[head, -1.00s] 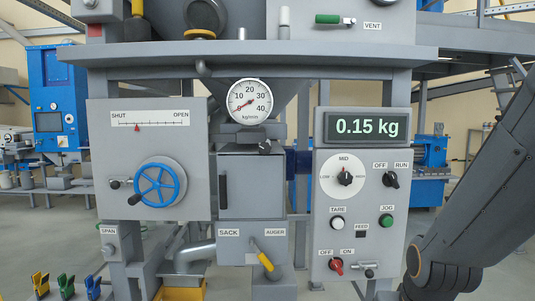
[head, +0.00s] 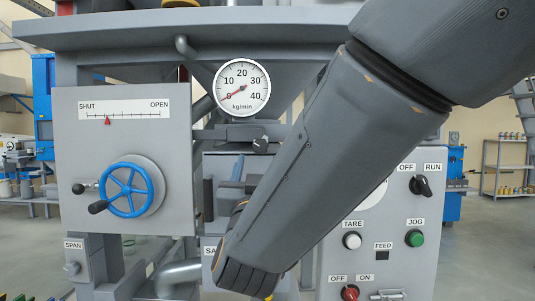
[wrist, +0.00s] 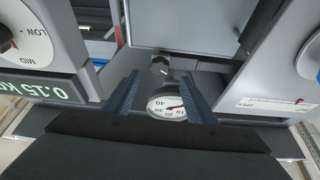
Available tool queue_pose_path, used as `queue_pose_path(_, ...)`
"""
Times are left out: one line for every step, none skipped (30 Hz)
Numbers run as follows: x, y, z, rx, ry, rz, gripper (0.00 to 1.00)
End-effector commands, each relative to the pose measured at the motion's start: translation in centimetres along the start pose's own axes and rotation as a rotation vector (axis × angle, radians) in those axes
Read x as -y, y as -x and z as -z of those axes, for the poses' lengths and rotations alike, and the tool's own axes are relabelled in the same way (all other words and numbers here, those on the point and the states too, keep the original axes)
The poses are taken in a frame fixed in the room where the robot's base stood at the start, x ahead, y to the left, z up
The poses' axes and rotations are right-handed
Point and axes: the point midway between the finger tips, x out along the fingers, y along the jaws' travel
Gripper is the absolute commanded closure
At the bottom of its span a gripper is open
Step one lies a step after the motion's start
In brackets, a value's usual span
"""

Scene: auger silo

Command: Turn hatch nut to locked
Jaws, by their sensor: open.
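The hatch nut appears to be the dark knob (head: 261,144) above the grey hatch door (head: 226,168), just below the dial gauge. In the wrist view, which is upside down, the nut (wrist: 160,65) sits between the hatch door and the gauge. My gripper (wrist: 162,92) is open and empty. Its two blue-grey jaws point toward the nut, with the nut between and beyond their tips, and no contact shows. In the head view my arm covers much of the hatch door, and my gripper is hidden.
The round kg/min gauge (head: 242,87) is close to the nut. A blue handwheel (head: 129,190) is on the left panel (head: 75,140). The control panel with the green JOG button (head: 415,238) is at right, partly behind my arm. A grey ledge (head: 200,35) runs above.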

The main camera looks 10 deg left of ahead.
Motion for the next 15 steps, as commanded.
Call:
queue_pose_path(0.0, -0.6, 0.1, -0.002, 0.0, -0.002, 0.49)
queue_pose_path(0.0, -1.0, 0.2, -0.002, 0.001, -0.002, 0.49)
queue_pose_path(-0.1, -1.6, 0.2, -0.002, 0.001, -0.002, 0.49)
queue_pose_path(-0.1, -2.1, 0.2, -0.003, 0.001, -0.003, 0.49)
queue_pose_path(-0.1, -2.6, 0.2, -0.002, 0.002, -0.003, 0.49)
queue_pose_path(-0.1, -3.2, 0.2, -0.001, 0.001, -0.003, 0.49)
queue_pose_path(-0.1, -3.7, 0.2, -0.001, 0.001, -0.002, 0.49)
queue_pose_path(-0.1, -4.2, 0.2, -0.001, 0.001, -0.002, 0.49)
queue_pose_path(-0.1, -4.8, 0.2, -0.002, 0.001, -0.002, 0.49)
queue_pose_path(-0.1, -5.1, 0.2, -0.001, 0.001, -0.002, 0.49)
queue_pose_path(-0.1, -5.5, 0.1, 0.0, 0.001, -0.002, 0.49)
queue_pose_path(-0.1, -6.0, 0.2, 0.0, 0.0, -0.002, 0.49)
queue_pose_path(-0.1, -6.3, 0.2, 0.0, 0.0, -0.002, 0.49)
queue_pose_path(-0.1, -6.5, 0.1, 0.0, 0.0, -0.001, 0.49)
queue_pose_path(-0.1, -6.8, 0.1, 0.0, 0.001, -0.001, 0.49)
